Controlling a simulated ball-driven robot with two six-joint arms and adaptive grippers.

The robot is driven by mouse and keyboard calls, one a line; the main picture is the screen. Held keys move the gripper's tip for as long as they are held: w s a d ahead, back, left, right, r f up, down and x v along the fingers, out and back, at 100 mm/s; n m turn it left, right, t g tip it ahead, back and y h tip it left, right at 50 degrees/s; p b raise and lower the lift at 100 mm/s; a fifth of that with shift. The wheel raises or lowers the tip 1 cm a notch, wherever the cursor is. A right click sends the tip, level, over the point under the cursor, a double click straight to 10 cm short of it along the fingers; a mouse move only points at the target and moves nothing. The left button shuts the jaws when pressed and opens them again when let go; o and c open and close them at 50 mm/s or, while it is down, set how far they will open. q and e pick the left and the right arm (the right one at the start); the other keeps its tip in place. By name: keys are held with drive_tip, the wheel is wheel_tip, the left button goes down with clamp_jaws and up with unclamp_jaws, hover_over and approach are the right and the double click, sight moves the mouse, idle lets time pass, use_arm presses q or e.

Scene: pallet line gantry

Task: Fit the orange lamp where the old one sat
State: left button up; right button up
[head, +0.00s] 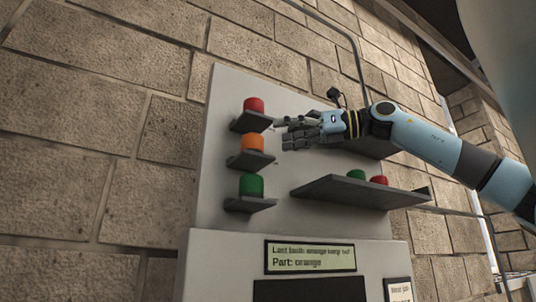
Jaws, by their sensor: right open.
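An orange lamp (252,142) stands on the middle small bracket (250,160) of a grey panel (232,88). A red lamp (253,104) stands on the bracket above it and a green lamp (251,186) on the one below. My right gripper (281,135) comes in from the right, just right of the orange lamp. Its fingers are apart and nothing is between them. It looks clear of the orange lamp, though the depth gap is hard to judge. My left gripper is out of view.
A wide shelf (345,191) right of the brackets carries another green lamp (356,174) and red lamp (380,180). A display (311,257) below appears to read "Last fault: orange lamp out" and "Part: orange". A brick wall (70,120) stands behind.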

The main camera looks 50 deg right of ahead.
drive_tip(key=shift+b+v, duration=0.7)
drive_tip(key=shift+v, duration=1)
